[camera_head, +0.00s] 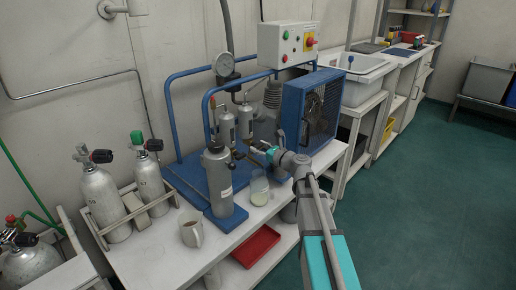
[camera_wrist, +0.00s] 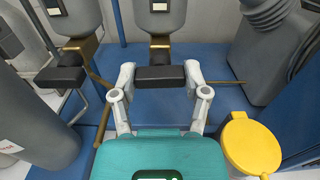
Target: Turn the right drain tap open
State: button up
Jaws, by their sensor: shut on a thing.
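Two grey filter canisters hang above the blue base, each with a brass fitting and a black tap handle at its lower end. In the wrist view the right drain tap (camera_wrist: 160,76) is at top centre, its black handle lying crosswise. My gripper (camera_wrist: 160,80) has a finger at each end of this handle and is shut on it. The left drain tap (camera_wrist: 58,78) stands apart to the left, its handle also crosswise. In the head view my gripper (camera_head: 262,147) is beside the canisters, and the right tap is mostly hidden there.
A large grey cylinder (camera_head: 217,180) stands close to the left of my gripper. A clear jar (camera_head: 259,188) stands below it on the bench. A round yellow thing (camera_wrist: 250,145) is at lower right in the wrist view. The blue fan housing (camera_head: 312,110) is to the right.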

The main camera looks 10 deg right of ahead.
jog(key=shift+s+a+n, duration=0.1)
jog(key=shift+n, duration=0.2)
jog(key=n, duration=0.3)
jog(key=shift+n, duration=0.3)
jog(key=n, duration=0.3)
jog(key=shift+s+n, duration=0.1)
jog(key=shift+n, duration=0.2)
jog(key=n, duration=0.3)
jog(key=shift+n, duration=0.3)
jog(key=n, duration=0.4)
jog(key=shift+f, duration=0.1)
jog(key=shift+s, duration=0.1)
